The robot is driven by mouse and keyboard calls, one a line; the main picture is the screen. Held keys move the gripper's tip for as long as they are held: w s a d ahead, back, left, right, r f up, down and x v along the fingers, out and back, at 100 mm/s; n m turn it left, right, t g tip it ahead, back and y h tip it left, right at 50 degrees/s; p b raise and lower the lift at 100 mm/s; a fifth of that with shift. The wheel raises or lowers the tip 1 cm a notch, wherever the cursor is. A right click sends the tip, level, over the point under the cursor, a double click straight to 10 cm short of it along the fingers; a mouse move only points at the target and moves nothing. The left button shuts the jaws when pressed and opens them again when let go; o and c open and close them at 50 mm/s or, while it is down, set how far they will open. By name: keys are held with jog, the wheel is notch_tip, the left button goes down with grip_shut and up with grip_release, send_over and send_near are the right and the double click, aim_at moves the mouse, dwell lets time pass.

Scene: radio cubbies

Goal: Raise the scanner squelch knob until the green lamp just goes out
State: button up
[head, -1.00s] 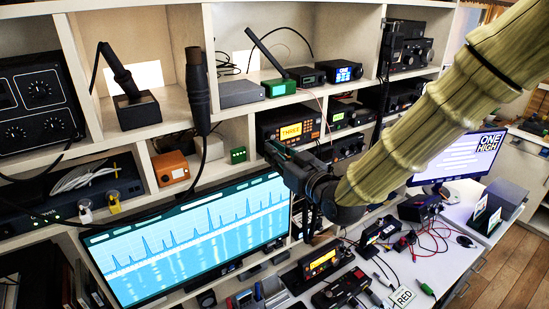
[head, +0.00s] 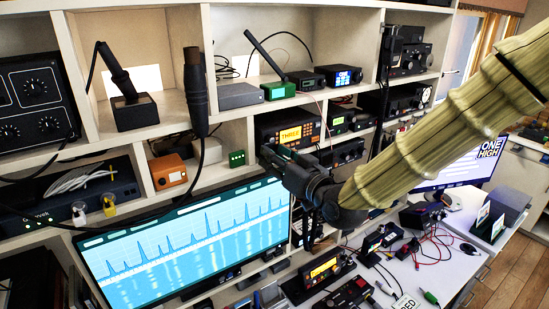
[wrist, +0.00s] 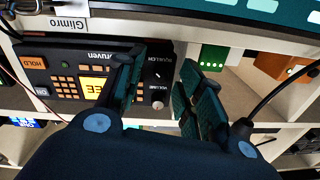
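The scanner (head: 273,122) is a black unit with an amber display reading "THREE", in a middle shelf cubby in the head view. In the wrist view the scanner (wrist: 70,55) appears with its amber display partly behind a finger, and with SQUELCH and VOLUME labels at one end. A dark squelch knob (wrist: 157,75) shows faintly between the fingers, near a pale round knob (wrist: 158,104). A small greenish spot (wrist: 65,64) on the panel may be the lamp; whether it is lit is unclear. My gripper (wrist: 162,60) is open, its fingers apart before these knobs; contact cannot be told.
A green block (wrist: 213,57) and an orange box (wrist: 285,68) sit beside the scanner. A large monitor (head: 190,240) stands below the shelves. Another amber-display radio (head: 324,268) is on the crowded desk. Shelf boards and dividers bound the cubby.

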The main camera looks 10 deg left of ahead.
jog(key=v, duration=1.2)
jog(key=shift+r, duration=0.1)
